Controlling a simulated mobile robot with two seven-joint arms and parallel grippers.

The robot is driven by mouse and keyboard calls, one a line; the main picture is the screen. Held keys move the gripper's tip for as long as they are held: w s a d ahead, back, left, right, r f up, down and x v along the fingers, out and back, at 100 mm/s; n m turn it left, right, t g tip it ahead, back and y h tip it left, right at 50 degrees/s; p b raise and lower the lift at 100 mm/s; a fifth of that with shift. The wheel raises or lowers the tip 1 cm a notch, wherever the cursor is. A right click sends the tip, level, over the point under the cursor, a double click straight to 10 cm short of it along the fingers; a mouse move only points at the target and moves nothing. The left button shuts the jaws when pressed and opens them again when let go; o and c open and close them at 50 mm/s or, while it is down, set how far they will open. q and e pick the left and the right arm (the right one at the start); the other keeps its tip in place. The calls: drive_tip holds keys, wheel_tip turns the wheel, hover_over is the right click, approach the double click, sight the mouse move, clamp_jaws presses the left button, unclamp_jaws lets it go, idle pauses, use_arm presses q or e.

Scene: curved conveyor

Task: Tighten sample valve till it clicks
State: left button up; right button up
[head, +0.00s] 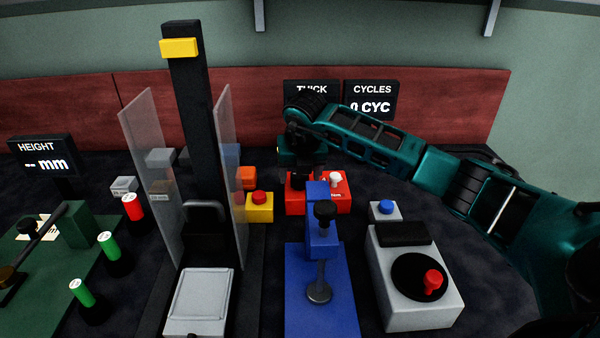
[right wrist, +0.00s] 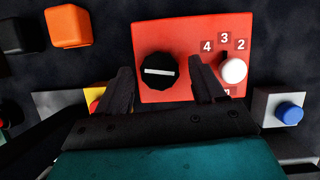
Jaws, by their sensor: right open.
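A red box (right wrist: 182,29) carries a round black knob (right wrist: 160,71) with a white line lying level across its face. Right of the knob, a white-tipped lever (right wrist: 233,71) stands by a scale of numbers. No label naming the sample valve is readable. My right gripper (right wrist: 160,80) is open; in the right wrist view its fingers lie left and right of the black knob, apart from it, and the right finger is close to the white lever. In the head view the gripper (head: 301,158) hangs over the left part of the red box (head: 335,205). My left gripper is out of view.
A yellow box with a red button (head: 259,205) stands left of the red box, and a grey box with a blue button (head: 386,211) to the right. A blue press (head: 320,270) stands in front. Clear guards (head: 224,170) stand further left.

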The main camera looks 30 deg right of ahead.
drive_tip(key=p+v, duration=0.1)
drive_tip(key=v, duration=1.1)
drive_tip(key=shift+r+p, duration=0.15)
drive_tip(key=shift+p, duration=0.15)
drive_tip(key=b+x, duration=1.2)
drive_tip(key=x, duration=0.1)
drive_tip(key=c, duration=1)
drive_tip(key=shift+a, duration=0.1)
drive_tip(key=shift+c, duration=0.3)
